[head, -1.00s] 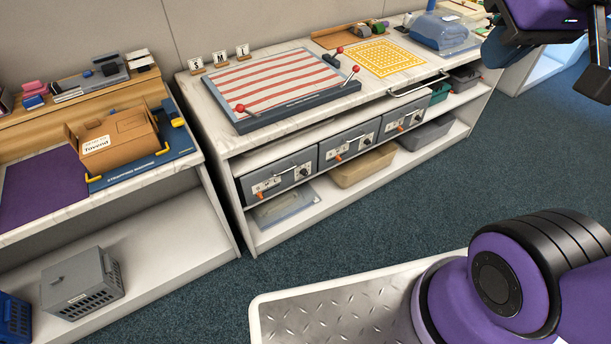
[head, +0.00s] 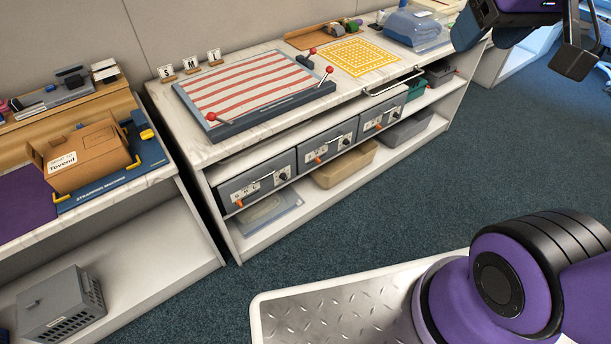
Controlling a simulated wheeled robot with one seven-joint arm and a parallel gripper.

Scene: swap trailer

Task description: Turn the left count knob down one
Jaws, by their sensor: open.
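Three grey control boxes stand in a row on the upper shelf of the white bench. The left box (head: 261,179) has a dark round knob (head: 282,177) on the right of its pale front panel and an orange lever (head: 239,203) at its lower left. Which way the knob points is too small to tell. The middle box (head: 317,155) and the right box (head: 372,126) look alike. My gripper (head: 588,62) is partly in view at the top right, high and well away from the knobs. Its dark fingers look apart, with nothing seen between them.
A red-and-white striped board (head: 258,90) with red-knobbed levers and a yellow grid sheet (head: 357,57) lie on the bench top. A beige bin (head: 345,166) sits below the boxes. A cardboard carton (head: 85,158) is on the left table. The blue floor (head: 480,160) before the bench is clear.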

